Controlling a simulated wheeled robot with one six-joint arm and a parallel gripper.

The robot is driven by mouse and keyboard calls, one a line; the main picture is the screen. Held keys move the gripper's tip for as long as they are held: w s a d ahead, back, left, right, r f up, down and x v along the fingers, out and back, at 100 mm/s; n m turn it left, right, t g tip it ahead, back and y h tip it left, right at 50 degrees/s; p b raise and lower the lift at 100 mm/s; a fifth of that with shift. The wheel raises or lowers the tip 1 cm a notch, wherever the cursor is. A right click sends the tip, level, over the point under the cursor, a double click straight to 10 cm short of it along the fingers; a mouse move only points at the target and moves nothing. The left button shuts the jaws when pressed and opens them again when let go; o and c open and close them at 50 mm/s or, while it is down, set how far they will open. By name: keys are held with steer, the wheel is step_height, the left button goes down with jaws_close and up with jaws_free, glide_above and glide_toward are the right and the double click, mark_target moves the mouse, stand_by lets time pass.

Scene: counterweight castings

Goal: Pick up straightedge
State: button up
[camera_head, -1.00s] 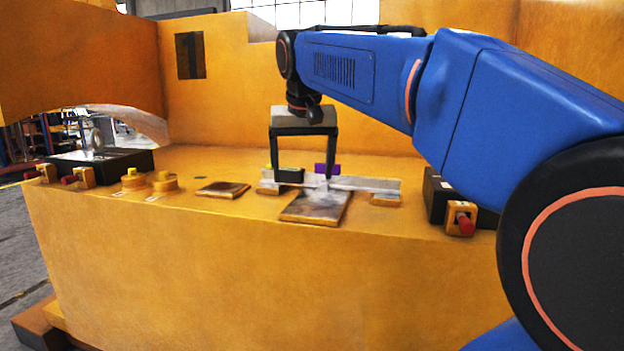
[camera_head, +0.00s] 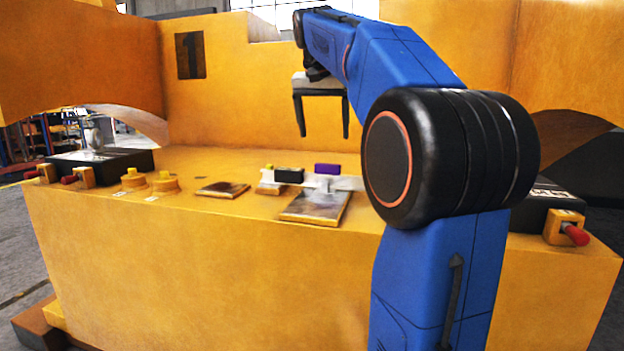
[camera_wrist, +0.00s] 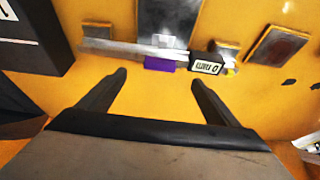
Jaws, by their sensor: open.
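The straightedge (camera_head: 350,184) is a long pale metal bar lying across small orange supports on the yellow casting. My arm hides its right part in the head view; it also shows in the wrist view (camera_wrist: 112,48). A purple block (camera_head: 327,169) and a black labelled block (camera_head: 289,174) are beside it, partly covering it from the wrist camera. My gripper (camera_head: 324,136) is open and empty, raised above the casting, clear of the bar. In the wrist view its fingers (camera_wrist: 158,77) point toward the bar with a gap between.
A grey-topped plate (camera_head: 316,207) lies by the bar, with a smaller plate (camera_head: 222,190) to its left. Two round yellow-knobbed pieces (camera_head: 165,183) and a black box (camera_head: 110,160) stand further left. Another dark box with a red-handled clamp (camera_head: 566,228) is at right.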

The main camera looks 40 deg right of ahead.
glide_above(327, 164)
steer(key=s+a, duration=0.2)
steer(key=a, duration=0.1)
steer(key=f, duration=0.6)
steer(key=shift+s+d+f, duration=0.1)
steer(key=shift+d+f, duration=0.1)
steer(key=shift+d, duration=0.05)
steer(key=shift+w+d+x, duration=0.15)
steer(key=shift+w+x, duration=0.05)
steer(key=shift+x, duration=1.1)
steer(key=shift+w+d+x, duration=0.15)
steer(key=shift+x, duration=1.2)
steer(key=shift+r, duration=0.25)
jaws_close()
steer(key=shift+r, duration=1.65)
steer(key=s+a, duration=1.1)
steer(key=a, duration=0.3)
steer(key=shift+a+r, duration=0.1)
steer(key=shift+r, duration=0.1)
